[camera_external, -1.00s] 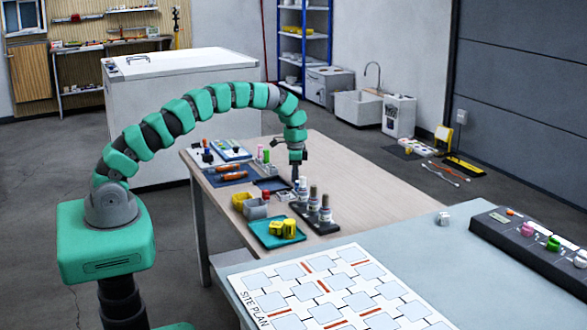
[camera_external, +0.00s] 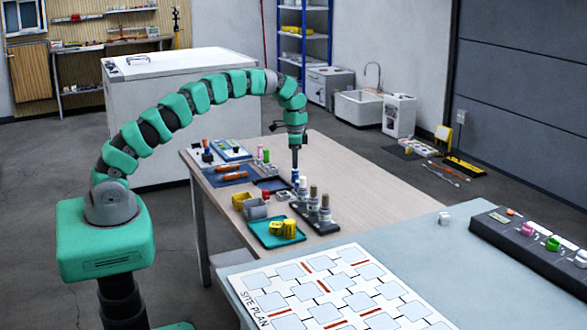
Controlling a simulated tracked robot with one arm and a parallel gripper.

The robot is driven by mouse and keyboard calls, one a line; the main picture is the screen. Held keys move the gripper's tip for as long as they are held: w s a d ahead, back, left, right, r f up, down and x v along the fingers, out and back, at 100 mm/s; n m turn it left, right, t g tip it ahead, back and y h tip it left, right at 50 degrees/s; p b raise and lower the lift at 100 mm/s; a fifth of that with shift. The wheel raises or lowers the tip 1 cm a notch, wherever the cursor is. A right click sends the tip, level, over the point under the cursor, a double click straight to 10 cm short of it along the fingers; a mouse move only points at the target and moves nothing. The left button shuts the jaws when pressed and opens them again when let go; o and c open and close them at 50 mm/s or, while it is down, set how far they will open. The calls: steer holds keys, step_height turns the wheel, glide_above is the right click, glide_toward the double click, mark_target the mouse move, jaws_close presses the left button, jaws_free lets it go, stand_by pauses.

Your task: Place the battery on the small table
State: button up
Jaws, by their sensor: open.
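My gripper (camera_external: 295,172) points straight down over the wooden table, near the row of capped bottles in a dark rack (camera_external: 319,222). It is open; its tips are small here and I see nothing held between them. Two yellow cylinders (camera_external: 283,229) on a teal tray (camera_external: 262,241) at the table's near end look like batteries, but I cannot tell for sure. My gripper is above and behind them, apart from them. The wooden table (camera_external: 365,190) stands in the middle; I cannot tell whether it is the small table.
Yellow and grey bins (camera_external: 256,209) stand beside the tray. Orange-handled tools lie on a dark mat (camera_external: 214,178). A blue-grey table with a site plan (camera_external: 330,290) is in front. The wooden table's right side is clear.

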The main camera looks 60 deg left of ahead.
step_height(320, 180, up, 6)
steer(key=shift+f, duration=0.1)
steer(key=s+d+r+n+t, duration=0.1)
steer(key=s+d+r+t, duration=0.15)
steer(key=r, duration=0.85)
steer(key=s+d+r+n+t, duration=0.1)
steer(key=d+r+t, duration=0.25)
steer(key=r, duration=0.85)
steer(key=s+d+r+t, duration=0.2)
steer(key=d+r, duration=0.1)
steer(key=r, duration=0.8)
steer(key=s+d+r+n+t, duration=0.1)
steer(key=s+d+r+t, duration=0.1)
steer(key=s+r, duration=0.7)
steer(key=s+d+r+n+t, duration=0.2)
steer(key=s+r+t, duration=0.3)
steer(key=s+r, duration=0.5)
step_height(320, 180, up, 3)
steer(key=shift+d+r, duration=0.1)
steer(key=shift+d, duration=0.4)
steer(key=shift+s, duration=0.1)
